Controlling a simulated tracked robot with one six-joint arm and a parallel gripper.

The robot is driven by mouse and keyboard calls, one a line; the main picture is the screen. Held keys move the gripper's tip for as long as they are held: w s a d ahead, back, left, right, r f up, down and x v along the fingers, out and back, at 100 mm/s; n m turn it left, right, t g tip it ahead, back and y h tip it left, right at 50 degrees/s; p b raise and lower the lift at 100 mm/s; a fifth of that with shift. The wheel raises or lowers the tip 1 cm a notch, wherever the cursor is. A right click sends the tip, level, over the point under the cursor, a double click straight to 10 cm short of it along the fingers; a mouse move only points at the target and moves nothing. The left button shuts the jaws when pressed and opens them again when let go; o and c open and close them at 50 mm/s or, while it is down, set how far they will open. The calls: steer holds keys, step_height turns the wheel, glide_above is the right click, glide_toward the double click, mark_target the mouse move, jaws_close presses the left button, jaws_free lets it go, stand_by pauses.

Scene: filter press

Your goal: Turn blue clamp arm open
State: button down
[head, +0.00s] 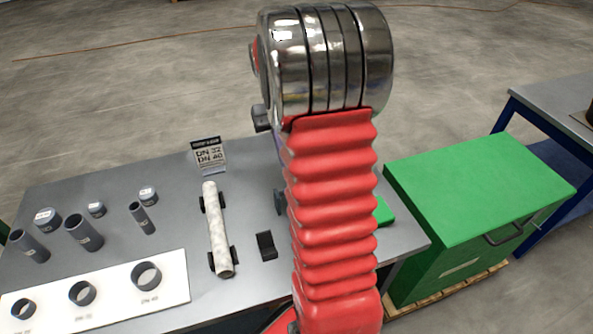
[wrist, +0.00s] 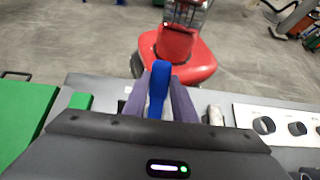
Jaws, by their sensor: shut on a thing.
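The blue clamp arm (wrist: 158,65) stands up in the middle of the wrist view. My gripper (wrist: 160,86) has its two dark fingers on either side of it, closed on it. The lower part of the clamp arm is hidden between the fingers and behind the gripper body. In the head view my red arm covers both the gripper and the clamp arm.
A whitish tube (head: 218,235) lies on dark supports on the grey table (head: 110,190). Several dark pipe pieces and a white board (head: 115,299) with rings are to the left. A sign (head: 209,156) stands at the back. A green cabinet (head: 480,190) stands right of the table.

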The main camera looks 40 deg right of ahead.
steer(key=shift+d+f, duration=0.1)
steer(key=shift+f, duration=0.1)
steer(key=c, duration=1.4)
jaws_free()
steer(key=shift+w, duration=0.1)
steer(key=shift+c, duration=0.2)
steer(key=shift+r, duration=0.15)
steer(key=s+r+t, duration=0.1)
steer(key=r, duration=0.2)
steer(key=s+a+r+t+h, duration=0.1)
steer(key=s+r+t, duration=0.1)
steer(key=r, duration=0.1)
steer(key=s+r+t+h, duration=0.1)
steer(key=r, duration=0.2)
steer(key=shift+s+a+r+m+t, duration=0.15)
steer(key=shift+a+r+m+t, duration=0.1)
steer(key=shift+m+t, duration=0.05)
steer(key=r+t+h, duration=0.2)
steer(key=t, duration=0.1)
steer(key=r+t, duration=0.2)
steer(key=shift+w+a+n+h, duration=0.2)
steer(key=shift+w+n+h, duration=0.1)
steer(key=shift+n+h, duration=0.1)
steer(key=shift+f, duration=0.1)
